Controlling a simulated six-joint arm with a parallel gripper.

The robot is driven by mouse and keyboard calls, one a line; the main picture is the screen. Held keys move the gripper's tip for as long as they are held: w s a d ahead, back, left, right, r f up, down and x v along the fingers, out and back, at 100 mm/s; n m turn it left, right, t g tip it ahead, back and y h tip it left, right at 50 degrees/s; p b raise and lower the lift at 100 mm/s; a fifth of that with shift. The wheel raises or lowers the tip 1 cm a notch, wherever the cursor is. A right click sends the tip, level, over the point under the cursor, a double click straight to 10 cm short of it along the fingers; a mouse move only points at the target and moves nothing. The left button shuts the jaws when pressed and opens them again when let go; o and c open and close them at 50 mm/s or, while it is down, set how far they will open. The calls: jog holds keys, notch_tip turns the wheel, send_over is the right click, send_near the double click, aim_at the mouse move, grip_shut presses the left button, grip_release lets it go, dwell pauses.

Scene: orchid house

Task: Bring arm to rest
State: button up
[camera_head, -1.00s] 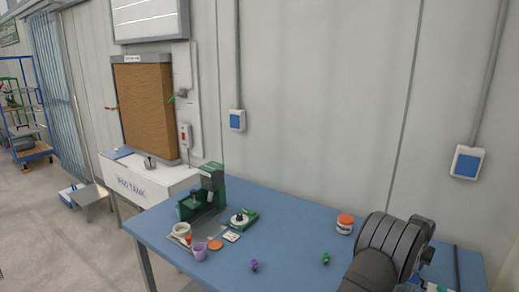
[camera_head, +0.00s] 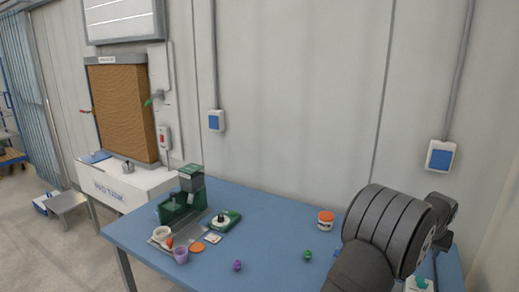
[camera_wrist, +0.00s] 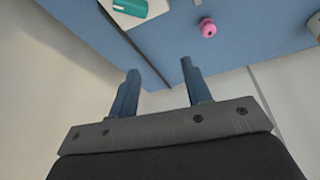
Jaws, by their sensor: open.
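My gripper (camera_wrist: 160,70) shows in the wrist view with two blue fingers spread apart and nothing between them. The blue bench (camera_wrist: 170,35) lies beyond the fingertips, and its edge runs close by them. In the head view my dark, ribbed arm (camera_head: 385,230) is folded at the lower right, over the right end of the bench (camera_head: 270,215). The gripper's fingers cannot be made out in that view.
A green machine (camera_head: 185,200) stands at the bench's left, with a purple cup (camera_head: 181,255) and an orange disc (camera_head: 197,247) near it. An orange-lidded jar (camera_head: 326,220), a purple piece (camera_head: 237,265) and a green piece (camera_head: 308,255) stand apart. The bench's middle is mostly clear.

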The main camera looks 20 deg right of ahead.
jog(key=s+a+r, duration=0.3)
jog(key=a+r, duration=0.5)
jog(key=a, duration=0.4)
jog(key=w+a+f, duration=0.1)
jog(key=w+f, duration=0.4)
jog(key=w, duration=0.4)
jog(key=shift+a+f, duration=0.3)
jog(key=shift+a, duration=0.1)
jog(key=shift+w, duration=0.1)
